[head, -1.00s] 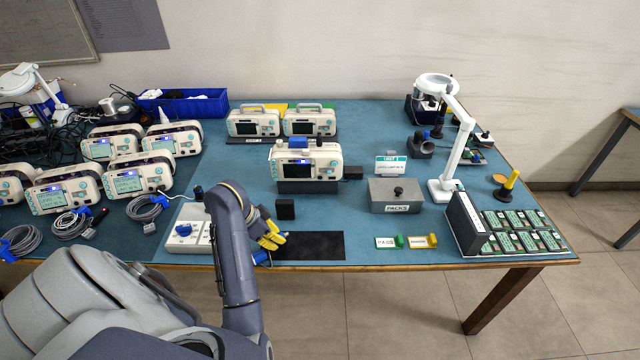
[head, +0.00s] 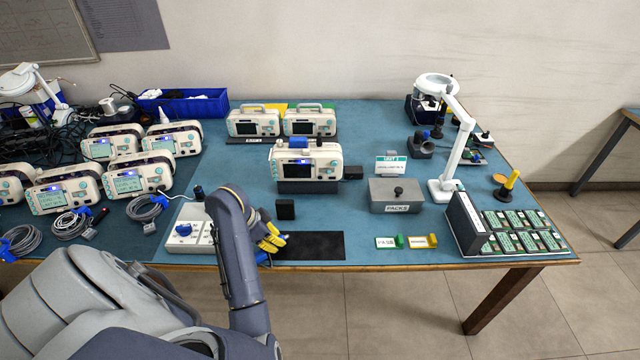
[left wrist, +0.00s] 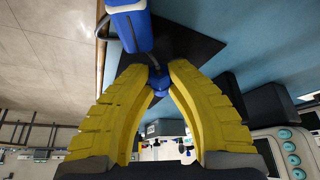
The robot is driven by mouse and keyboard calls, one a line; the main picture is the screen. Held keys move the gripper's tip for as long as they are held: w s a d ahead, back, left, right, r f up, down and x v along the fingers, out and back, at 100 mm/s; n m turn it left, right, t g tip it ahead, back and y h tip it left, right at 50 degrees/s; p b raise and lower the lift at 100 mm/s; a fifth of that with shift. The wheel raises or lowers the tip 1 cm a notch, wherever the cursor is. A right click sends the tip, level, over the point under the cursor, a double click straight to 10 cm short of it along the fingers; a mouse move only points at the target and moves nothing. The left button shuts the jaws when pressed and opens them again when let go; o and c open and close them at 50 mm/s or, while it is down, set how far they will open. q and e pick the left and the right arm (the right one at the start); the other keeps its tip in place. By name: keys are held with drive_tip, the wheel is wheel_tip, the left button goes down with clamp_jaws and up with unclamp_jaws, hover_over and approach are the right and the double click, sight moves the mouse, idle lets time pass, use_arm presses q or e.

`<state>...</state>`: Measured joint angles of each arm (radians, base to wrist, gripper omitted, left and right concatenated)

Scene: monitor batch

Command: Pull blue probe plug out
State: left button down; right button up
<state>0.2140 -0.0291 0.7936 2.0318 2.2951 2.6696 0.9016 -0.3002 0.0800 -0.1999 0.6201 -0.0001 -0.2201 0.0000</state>
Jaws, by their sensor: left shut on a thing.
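My left gripper (head: 271,238) has yellow fingers and is above the front of the bench, at the left end of a black mat. In the left wrist view its fingertips (left wrist: 160,72) are closed around a small blue plug (left wrist: 157,85). A short dark cable runs from it to a larger blue probe body (left wrist: 130,28). In the head view a bit of blue (head: 262,258) shows under the fingers at the bench edge. My arm hides part of the white box (head: 191,241), which has a blue part (head: 183,230) on top. My right gripper is not in view.
A monitor (head: 305,160) stands on a dark base behind the mat (head: 315,246). A small black block (head: 285,209) is close to the gripper. A grey PACKS box (head: 396,194) and a board rack (head: 466,225) are to the right. Several monitors with coiled cables fill the left.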

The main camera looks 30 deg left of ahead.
use_arm(q)
drive_tip(key=shift+f, duration=0.8)
drive_tip(key=c, duration=1.3)
unclamp_jaws()
drive_tip(key=shift+r, duration=0.1)
drive_tip(key=v, duration=1.2)
drive_tip(key=shift+a, duration=0.1)
